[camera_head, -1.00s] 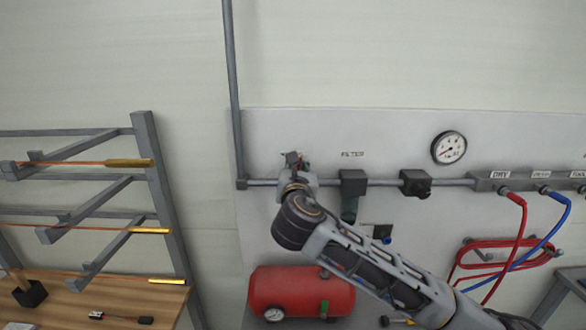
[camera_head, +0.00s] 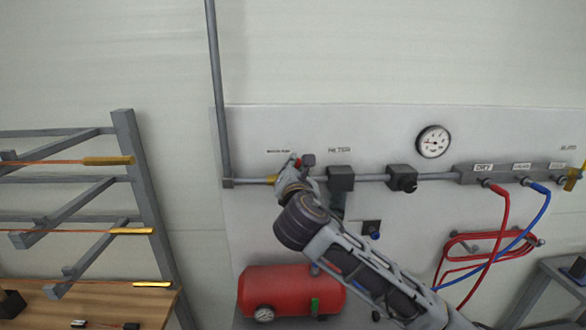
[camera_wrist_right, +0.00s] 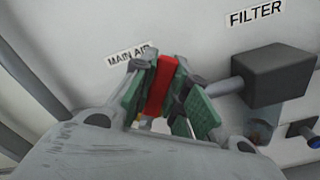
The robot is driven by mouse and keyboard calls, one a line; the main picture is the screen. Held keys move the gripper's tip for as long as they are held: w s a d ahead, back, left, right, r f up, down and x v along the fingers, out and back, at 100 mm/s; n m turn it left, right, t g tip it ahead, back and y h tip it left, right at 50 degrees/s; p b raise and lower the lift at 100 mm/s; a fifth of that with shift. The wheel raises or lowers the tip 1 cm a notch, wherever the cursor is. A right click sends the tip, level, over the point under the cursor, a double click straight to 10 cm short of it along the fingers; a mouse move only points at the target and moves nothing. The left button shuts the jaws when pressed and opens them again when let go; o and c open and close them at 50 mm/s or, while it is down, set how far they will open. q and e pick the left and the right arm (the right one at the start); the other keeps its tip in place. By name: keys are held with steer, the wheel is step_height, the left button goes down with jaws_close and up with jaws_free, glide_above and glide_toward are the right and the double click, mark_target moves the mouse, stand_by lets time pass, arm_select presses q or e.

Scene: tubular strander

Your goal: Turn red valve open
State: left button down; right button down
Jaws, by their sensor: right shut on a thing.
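The red valve handle (camera_wrist_right: 160,86) stands nearly upright, tilted slightly, under the MAIN AIR label in the right wrist view. My right gripper (camera_wrist_right: 163,84) has its green-padded fingers on both sides of the handle and is shut on it. In the head view my right gripper (camera_head: 297,172) is at the pipe, left of the filter. Only a small red bit of the handle shows there, and the valve body is mostly hidden. A brass fitting (camera_head: 271,180) shows just left of the gripper. My left gripper is not in view.
The filter block (camera_head: 340,178) is close on the right of the gripper, with a regulator (camera_head: 402,178) and pressure gauge (camera_head: 433,141) beyond. A red tank (camera_head: 290,290) sits below. A rack (camera_head: 145,190) stands at the left. Red and blue hoses hang at the right.

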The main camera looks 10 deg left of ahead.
steer(key=c, duration=1.4)
jaws_free()
steer(key=shift+s, duration=0.15)
steer(key=shift+v, duration=5.85)
